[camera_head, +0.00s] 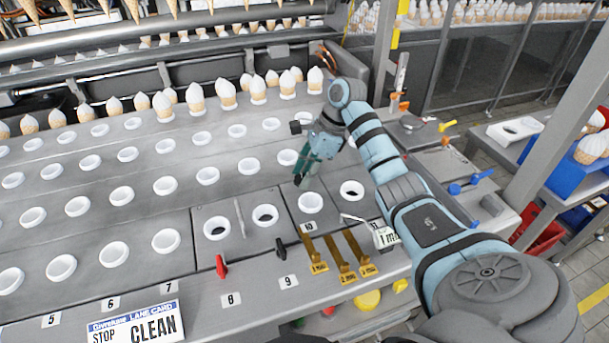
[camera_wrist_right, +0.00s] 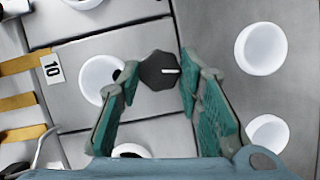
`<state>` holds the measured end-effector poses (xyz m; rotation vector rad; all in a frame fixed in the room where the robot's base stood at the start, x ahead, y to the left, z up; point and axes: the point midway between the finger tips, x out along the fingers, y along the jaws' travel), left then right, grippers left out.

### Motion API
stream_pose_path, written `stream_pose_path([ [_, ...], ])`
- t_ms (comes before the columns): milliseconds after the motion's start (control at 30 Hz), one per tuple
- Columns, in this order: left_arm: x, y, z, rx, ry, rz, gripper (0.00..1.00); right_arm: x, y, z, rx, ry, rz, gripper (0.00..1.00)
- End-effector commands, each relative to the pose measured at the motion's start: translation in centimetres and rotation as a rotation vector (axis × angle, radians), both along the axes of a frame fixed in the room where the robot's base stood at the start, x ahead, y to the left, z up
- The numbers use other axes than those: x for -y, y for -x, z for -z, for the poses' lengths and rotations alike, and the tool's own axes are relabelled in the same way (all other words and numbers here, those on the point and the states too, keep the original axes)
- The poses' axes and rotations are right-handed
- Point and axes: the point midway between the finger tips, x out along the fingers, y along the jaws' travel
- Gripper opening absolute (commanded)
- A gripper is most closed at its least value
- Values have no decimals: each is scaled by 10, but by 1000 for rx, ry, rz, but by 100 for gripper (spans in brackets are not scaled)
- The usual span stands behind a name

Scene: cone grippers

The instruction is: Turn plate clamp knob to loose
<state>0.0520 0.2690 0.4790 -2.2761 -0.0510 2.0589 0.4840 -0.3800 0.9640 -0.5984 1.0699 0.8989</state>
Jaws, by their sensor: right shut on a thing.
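The plate clamp knob (camera_wrist_right: 160,72) is a dark, many-sided knob with a white pointer line that points right in the wrist view. My right gripper (camera_wrist_right: 158,82) has its green-padded fingers on both sides of the knob and is shut on it. In the head view my right gripper (camera_head: 303,172) reaches down at the far edge of the lane 10 plate (camera_head: 328,218), and its fingers mostly hide the knob there. The plate carries white cups. My left gripper is not in view.
A red lever (camera_head: 220,266) and a black lever (camera_head: 280,247) stand near lanes 8 and 9. Brass tags (camera_head: 340,258) lie in front of lane 10. White cups (camera_wrist_right: 262,48) surround the gripper. Filled cones (camera_head: 227,94) stand in a row behind.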

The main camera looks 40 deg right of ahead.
Motion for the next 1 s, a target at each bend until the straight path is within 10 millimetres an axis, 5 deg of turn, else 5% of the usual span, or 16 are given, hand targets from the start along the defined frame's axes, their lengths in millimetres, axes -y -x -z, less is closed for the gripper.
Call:
stream_pose_path([
  [867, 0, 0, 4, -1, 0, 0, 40, 2, -2, -1, 5, 5, -173, 5],
  [900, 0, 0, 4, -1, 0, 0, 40, 2, -2, -1, 5, 5, -173, 37],
  [1000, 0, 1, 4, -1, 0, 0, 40, 2, -2, -1, 4, 4, -173, 53],
])
